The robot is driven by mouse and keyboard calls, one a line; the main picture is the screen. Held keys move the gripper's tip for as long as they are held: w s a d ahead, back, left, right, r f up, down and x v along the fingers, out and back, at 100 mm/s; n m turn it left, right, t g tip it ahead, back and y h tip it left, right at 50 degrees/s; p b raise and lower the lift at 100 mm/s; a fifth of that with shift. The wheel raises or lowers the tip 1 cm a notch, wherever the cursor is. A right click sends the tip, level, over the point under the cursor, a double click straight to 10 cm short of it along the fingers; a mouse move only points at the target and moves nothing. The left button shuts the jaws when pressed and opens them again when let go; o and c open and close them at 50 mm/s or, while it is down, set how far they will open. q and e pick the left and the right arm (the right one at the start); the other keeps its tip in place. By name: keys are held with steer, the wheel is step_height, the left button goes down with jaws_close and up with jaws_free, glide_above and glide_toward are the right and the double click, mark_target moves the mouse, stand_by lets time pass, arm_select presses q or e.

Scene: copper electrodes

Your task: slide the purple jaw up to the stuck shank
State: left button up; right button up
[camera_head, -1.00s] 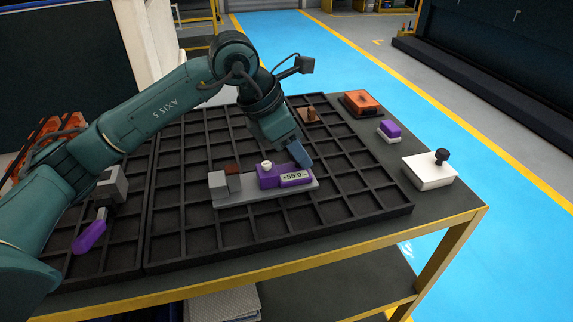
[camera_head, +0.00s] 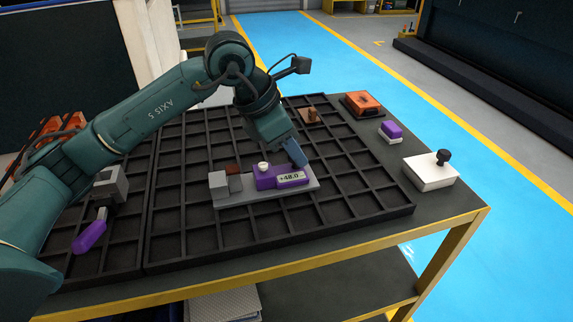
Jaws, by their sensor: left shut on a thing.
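The purple jaw (camera_head: 265,182) sits on a grey rail (camera_head: 245,196) and carries a white knob and a display that reads about +48.0. Two grey blocks (camera_head: 218,181) stand at the rail's left end. A small brown piece (camera_head: 233,169), which looks like the stuck shank, shows behind and between the blocks. A short gap shows between the blocks and the jaw's left side. My left gripper (camera_head: 299,160) reaches down behind the jaw's right part and is shut on it; its fingertips are partly hidden. My right gripper is not in view.
A black grid tray (camera_head: 200,240) covers most of the table. An orange box (camera_head: 362,103), a small purple-topped block (camera_head: 391,131) and a white box with a dark knob (camera_head: 430,172) stand to the right. A purple-handled tool (camera_head: 90,235) lies at the left.

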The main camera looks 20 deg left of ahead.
arm_select(q)
steer(key=shift+s+a+b, duration=0.4)
steer(key=shift+s+a, duration=0.3)
steer(key=shift+a, duration=0.35)
steer(key=o, duration=0.8)
steer(key=shift+r, duration=0.15)
step_height(320, 180, up, 6)
steer(key=p, duration=0.3)
steer(key=shift+p, duration=0.4)
